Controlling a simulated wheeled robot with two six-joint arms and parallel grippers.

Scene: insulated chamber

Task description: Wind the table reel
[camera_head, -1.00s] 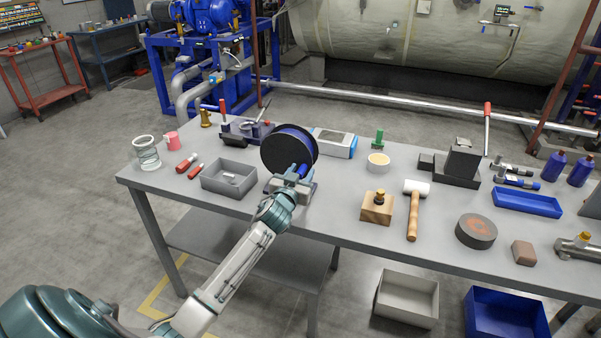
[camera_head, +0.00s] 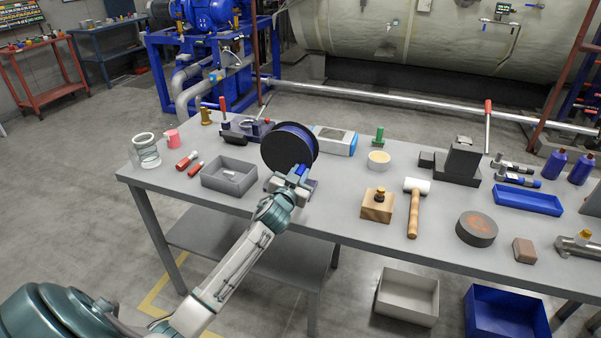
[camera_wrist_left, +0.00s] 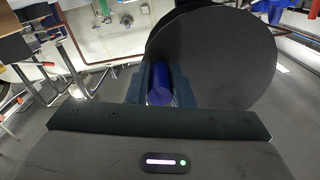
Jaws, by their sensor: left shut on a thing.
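The table reel (camera_head: 287,146) stands upright on the grey workbench, with black round flanges and a blue winding between them. In the left wrist view its black flange (camera_wrist_left: 215,50) fills the upper right. My left gripper (camera_head: 299,172) is at the near side of the reel, shut on the blue crank handle (camera_head: 302,169). The handle also shows between the fingers in the left wrist view (camera_wrist_left: 160,85). The reel's stand is mostly hidden behind the gripper. My right gripper is not in view.
A grey tray (camera_head: 229,174) stands just left of the reel. A wooden block (camera_head: 377,206) and a mallet (camera_head: 413,209) lie to the right, a blue-edged box (camera_head: 335,141) behind. The bench (camera_head: 330,212) is bare between reel and wooden block.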

